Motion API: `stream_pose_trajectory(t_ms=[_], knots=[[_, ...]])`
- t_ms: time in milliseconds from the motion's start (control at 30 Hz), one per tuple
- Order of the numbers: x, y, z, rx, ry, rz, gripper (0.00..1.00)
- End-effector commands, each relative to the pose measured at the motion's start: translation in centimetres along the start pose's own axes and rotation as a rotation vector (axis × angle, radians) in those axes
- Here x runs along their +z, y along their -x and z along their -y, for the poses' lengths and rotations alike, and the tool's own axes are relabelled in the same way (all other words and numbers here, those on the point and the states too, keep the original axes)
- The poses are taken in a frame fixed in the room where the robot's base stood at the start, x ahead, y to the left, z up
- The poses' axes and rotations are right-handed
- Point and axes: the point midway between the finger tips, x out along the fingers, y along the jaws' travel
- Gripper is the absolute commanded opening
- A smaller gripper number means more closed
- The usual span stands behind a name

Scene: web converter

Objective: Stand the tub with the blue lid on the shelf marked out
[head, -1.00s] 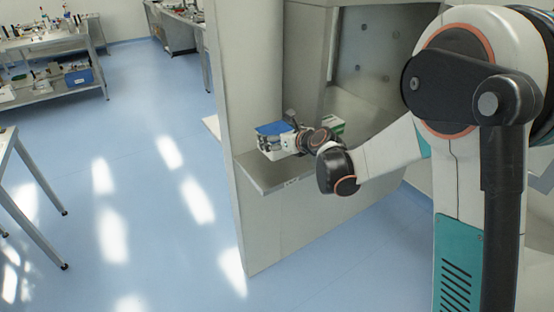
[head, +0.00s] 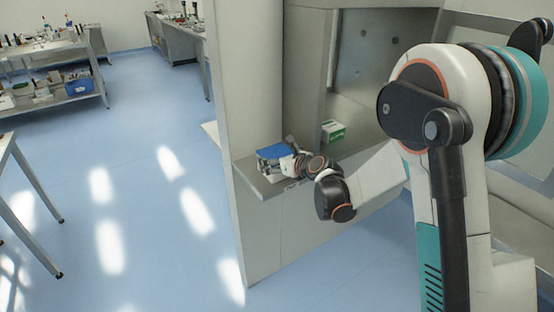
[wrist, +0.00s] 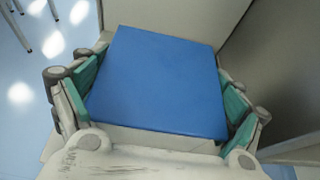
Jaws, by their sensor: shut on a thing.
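The tub with the blue lid (head: 273,152) is at the left part of a grey shelf (head: 262,185) on the side of the grey cabinet. In the wrist view its square blue lid (wrist: 160,80) faces the camera, with a strip of pale tub wall below it. My gripper (wrist: 165,105) is shut on the tub, with a green finger pad at each side. In the head view my gripper (head: 277,160) reaches in from the right. I cannot tell whether the tub's base touches the shelf. The shelf's label is too small to read.
A green and white box (head: 333,131) stands behind my wrist, to the right of the tub. The tall cabinet wall (head: 245,80) rises behind and to the left. A workbench (head: 50,65) with several items stands far left. The blue floor between is clear.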

Motion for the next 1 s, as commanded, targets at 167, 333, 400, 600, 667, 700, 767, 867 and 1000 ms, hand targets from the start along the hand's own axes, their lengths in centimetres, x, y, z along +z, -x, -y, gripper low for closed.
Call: stream_pose_trajectory(t_ms=[167, 333, 400, 600, 667, 700, 767, 867, 1000], knots=[[-0.1, 0.0, 0.0, 0.000, 0.000, 0.000, 1.00], [-0.1, 0.0, 0.0, 0.000, 0.000, 0.000, 1.00], [-0.1, 0.0, 0.0, 0.000, 0.000, 0.000, 1.00], [0.4, 0.2, 0.0, 0.000, 0.000, 0.000, 1.00], [0.3, 0.9, 0.1, -0.001, -0.001, 0.000, 1.00], [0.3, 1.5, 0.1, -0.001, 0.000, 0.000, 1.00], [0.4, 2.6, 0.1, -0.002, -0.001, 0.000, 1.00], [0.4, 4.8, 0.1, -0.002, -0.001, 0.000, 1.00], [0.4, 7.7, 0.1, -0.002, -0.001, -0.001, 1.00]])
